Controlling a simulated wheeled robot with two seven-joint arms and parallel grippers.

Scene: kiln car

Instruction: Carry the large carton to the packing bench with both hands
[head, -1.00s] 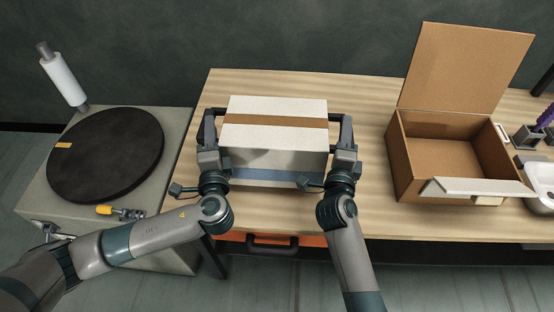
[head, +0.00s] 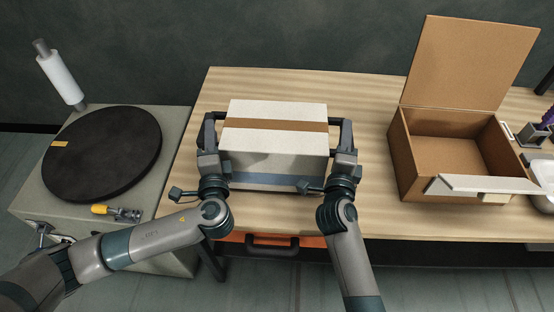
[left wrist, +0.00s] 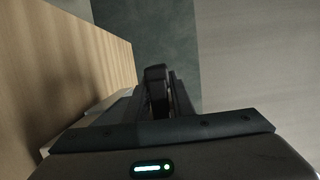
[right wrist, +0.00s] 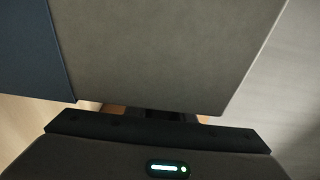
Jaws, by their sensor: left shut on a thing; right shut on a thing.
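The large carton (head: 275,165) is a pale box with a brown tape strip across its top and a blue band low on its front. It is upright and level over the left part of the wooden packing bench (head: 365,185). My left gripper (head: 217,118) is shut on its left side and my right gripper (head: 338,125) on its right side. The right wrist view shows the carton's wall (right wrist: 160,50) close up. The carton's underside is hidden, so I cannot tell whether it touches the bench.
An open brown box (head: 425,175) with raised lid stands to the right on the bench. A grey stand with a black round turntable (head: 103,155) and a yellow-handled tool (head: 115,212) is at the left. Bare benchtop lies between the carton and brown box.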

